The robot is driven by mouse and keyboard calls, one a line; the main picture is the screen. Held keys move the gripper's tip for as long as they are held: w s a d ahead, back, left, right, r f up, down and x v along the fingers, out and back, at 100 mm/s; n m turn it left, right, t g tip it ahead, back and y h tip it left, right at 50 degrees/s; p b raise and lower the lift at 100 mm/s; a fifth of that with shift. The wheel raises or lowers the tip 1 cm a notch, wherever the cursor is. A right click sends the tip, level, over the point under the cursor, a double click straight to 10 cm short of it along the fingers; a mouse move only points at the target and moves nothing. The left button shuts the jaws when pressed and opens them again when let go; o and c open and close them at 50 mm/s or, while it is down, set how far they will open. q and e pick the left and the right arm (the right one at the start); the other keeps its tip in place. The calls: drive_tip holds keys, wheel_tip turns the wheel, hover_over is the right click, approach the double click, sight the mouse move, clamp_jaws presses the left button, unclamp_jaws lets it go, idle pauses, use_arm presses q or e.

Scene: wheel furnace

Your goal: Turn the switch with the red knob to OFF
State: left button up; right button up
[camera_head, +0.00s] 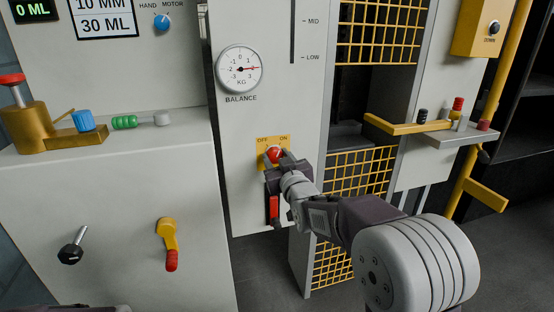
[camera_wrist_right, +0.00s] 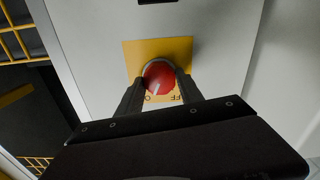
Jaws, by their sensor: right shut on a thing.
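The switch is a round red knob (camera_head: 275,154) on a yellow plate (camera_head: 262,142) marked OFF at left and ON at right, on the grey panel below the balance dial. My right gripper (camera_head: 276,160) is at the knob, with its fingers shut on it from both sides. In the right wrist view, the knob (camera_wrist_right: 159,76) sits between the two dark fingers, and the plate (camera_wrist_right: 135,52) appears upside down. A short pale mark shows on the knob's lower part there; I cannot tell surely which label it points to.
A red-handled slider (camera_head: 273,207) is just below my right gripper. A yellow lever with a red grip (camera_head: 169,245) and a black-knobbed lever (camera_head: 71,252) are on the cabinet at left. Yellow mesh (camera_head: 330,262) and a yellow bar (camera_head: 405,128) lie to the right.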

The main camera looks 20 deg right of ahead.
drive_tip(key=n+b, duration=0.1)
drive_tip(key=n, duration=0.5)
drive_tip(key=shift+a+f, duration=0.1)
drive_tip(key=shift+f, duration=0.05)
drive_tip(key=n+b, duration=0.1)
drive_tip(key=n, duration=0.4)
drive_tip(key=shift+n, duration=0.4)
drive_tip(key=o, duration=1.4)
drive_tip(key=shift+s, duration=0.1)
